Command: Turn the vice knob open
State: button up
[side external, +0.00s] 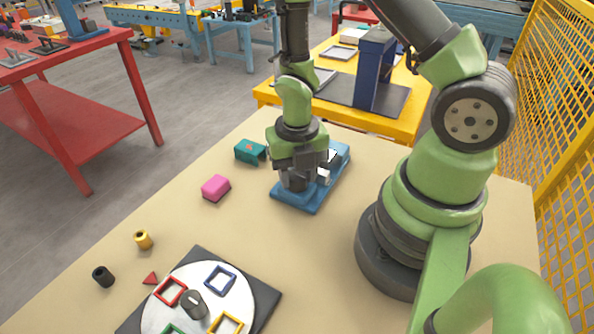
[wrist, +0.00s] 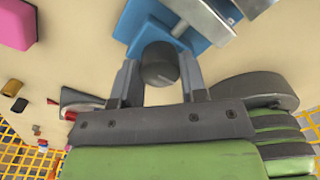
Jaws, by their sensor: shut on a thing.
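The vice stands on the table on a blue base (side external: 299,196); in the wrist view its blue body (wrist: 150,20) and grey metal jaw (wrist: 195,18) show at the top. The dark round vice knob (wrist: 159,64) sits at the near end of the vice. My gripper (wrist: 158,75) has one finger on each side of the knob and is shut on it. In the side view my gripper (side external: 297,182) points down over the front end of the vice and hides the knob.
A pink block (side external: 215,188) and a teal bracket (side external: 250,151) lie left of the vice. A white round plate (side external: 240,300) with coloured frames is at the front. A yellow cylinder (side external: 143,239) and a black cylinder (side external: 103,276) stand at the left. The table between the vice and plate is clear.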

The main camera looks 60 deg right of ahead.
jog(key=o, duration=0.9)
notch_tip(320, 180, up, 10)
dwell(0.3)
jog(key=shift+r, duration=0.1)
notch_tip(320, 180, up, 6)
jog(key=r+m+t, duration=0.1)
jog(key=m+t, duration=0.1)
jog(key=m, duration=0.7)
send_over(297, 175)
jog(key=a, duration=0.1)
jog(key=s+a+r+m+t, duration=0.1)
jog(key=s+r+m, duration=0.1)
jog(key=m, duration=0.5)
jog(key=s+a+r+m+t+y, duration=0.1)
jog(key=s+r+m+t, duration=0.1)
jog(key=m, duration=0.6)
jog(key=s+a+r+m+t+y, duration=0.1)
jog(key=s+r+m+t, duration=0.1)
jog(key=r+m, duration=0.3)
jog(key=shift+s+a+r+m, duration=0.2)
jog(key=shift+s+m, duration=0.25)
jog(key=shift+m, duration=0.15)
jog(key=shift+s+a+r+m, duration=0.15)
jog(key=shift+s+m, duration=0.25)
jog(key=shift+m, duration=0.2)
